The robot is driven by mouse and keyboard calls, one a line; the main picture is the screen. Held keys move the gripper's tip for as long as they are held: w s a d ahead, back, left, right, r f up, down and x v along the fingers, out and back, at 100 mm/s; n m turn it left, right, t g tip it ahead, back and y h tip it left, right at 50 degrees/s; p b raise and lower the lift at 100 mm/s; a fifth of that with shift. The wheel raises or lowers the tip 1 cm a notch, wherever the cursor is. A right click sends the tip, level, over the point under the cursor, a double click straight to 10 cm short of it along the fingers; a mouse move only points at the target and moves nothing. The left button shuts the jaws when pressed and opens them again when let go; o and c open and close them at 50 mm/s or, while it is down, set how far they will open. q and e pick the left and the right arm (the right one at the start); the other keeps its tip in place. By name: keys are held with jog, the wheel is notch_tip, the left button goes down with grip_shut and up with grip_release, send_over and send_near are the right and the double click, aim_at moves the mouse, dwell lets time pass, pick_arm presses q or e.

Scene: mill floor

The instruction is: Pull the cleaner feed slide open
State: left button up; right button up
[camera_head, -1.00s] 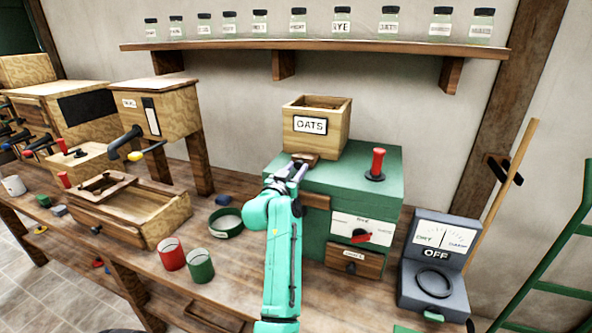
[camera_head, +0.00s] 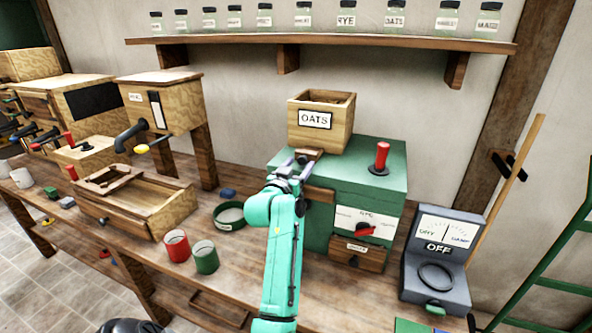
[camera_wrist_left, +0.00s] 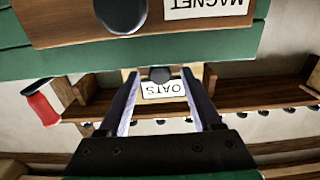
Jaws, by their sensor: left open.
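The cleaner is a green box (camera_head: 378,168) on the bench with a wooden hopper marked OATS (camera_head: 335,138) on top. A small wooden slide (camera_head: 311,153) juts from under the hopper's front left. My left gripper (camera_head: 296,160) is open at the front top edge of the box, close to the slide. In the left wrist view, the open fingers (camera_wrist_left: 159,85) point toward a dark round knob (camera_wrist_left: 159,74) seen between them, in front of the OATS label (camera_wrist_left: 165,91). Whether they touch the knob I cannot tell. My right gripper is not in view.
A drawer marked MAGNET (camera_wrist_left: 200,25) shows large in the wrist view. A red-handled lever (camera_head: 380,158) stands on the box's top. A red cup (camera_head: 176,246), a green cup (camera_head: 205,257) and a green ring-shaped dish (camera_head: 229,216) stand left of my arm.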

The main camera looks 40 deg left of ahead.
pick_arm(q)
jog(key=shift+s+d+f, duration=0.1)
jog(key=shift+s+f, duration=0.05)
jog(key=shift+s, duration=0.15)
jog(key=v, duration=1.4)
